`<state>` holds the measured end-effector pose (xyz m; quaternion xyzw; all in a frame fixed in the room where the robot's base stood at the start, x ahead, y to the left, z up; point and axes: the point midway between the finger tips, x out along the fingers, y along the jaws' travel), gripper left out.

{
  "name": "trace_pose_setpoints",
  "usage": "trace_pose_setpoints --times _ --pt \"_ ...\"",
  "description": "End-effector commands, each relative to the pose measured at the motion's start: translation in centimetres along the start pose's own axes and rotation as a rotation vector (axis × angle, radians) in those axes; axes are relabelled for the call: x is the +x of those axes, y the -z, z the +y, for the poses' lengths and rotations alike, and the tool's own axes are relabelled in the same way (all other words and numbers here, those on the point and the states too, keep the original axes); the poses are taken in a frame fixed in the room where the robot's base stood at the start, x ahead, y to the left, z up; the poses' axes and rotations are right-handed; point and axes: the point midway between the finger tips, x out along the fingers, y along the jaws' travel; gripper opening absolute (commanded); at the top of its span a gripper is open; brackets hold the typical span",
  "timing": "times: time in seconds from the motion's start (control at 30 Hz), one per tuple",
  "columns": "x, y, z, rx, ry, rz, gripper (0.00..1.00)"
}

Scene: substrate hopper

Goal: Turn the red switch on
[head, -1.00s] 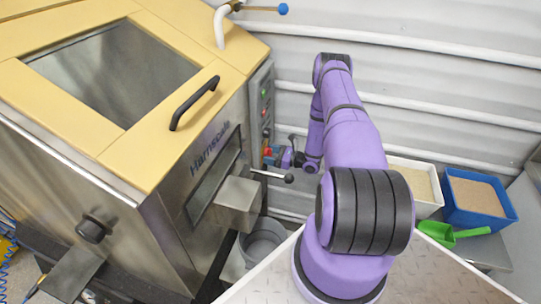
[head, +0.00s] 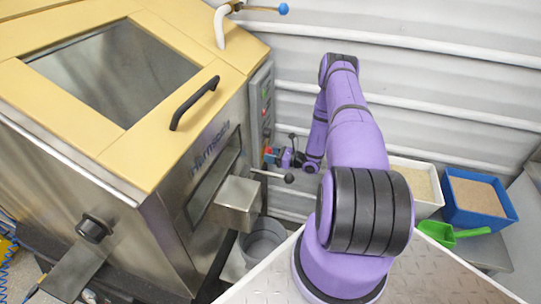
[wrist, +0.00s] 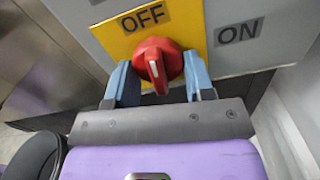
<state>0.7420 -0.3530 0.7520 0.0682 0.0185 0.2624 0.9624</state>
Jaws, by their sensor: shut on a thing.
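The red switch (wrist: 158,60) is a round knob with a raised ridge and a white line, on a yellow plate (wrist: 180,28) on the grey control panel. The ridge runs nearly upright in the wrist view, tilted slightly. The OFF label (wrist: 144,18) is above the knob and the ON label (wrist: 238,33) is to its right. My gripper (wrist: 158,82) has its blue fingers on either side of the knob and is shut on it. In the head view my gripper (head: 274,154) is at the lower part of the panel (head: 262,100), and the knob is small there.
The steel hopper with a yellow top (head: 130,165) fills the left. A lever with a black ball (head: 289,178) sticks out near my gripper. A grey bucket (head: 264,238) stands below. A white bin (head: 415,182) and blue bin (head: 478,198) are right of my arm.

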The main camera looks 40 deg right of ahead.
Motion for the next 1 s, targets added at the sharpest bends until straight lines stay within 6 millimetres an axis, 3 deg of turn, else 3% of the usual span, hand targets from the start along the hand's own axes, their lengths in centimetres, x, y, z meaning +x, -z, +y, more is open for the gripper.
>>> trace_pose_setpoints --times 1.0 --pt "-0.13 -0.29 0.57 0.946 0.003 -0.001 0.25"
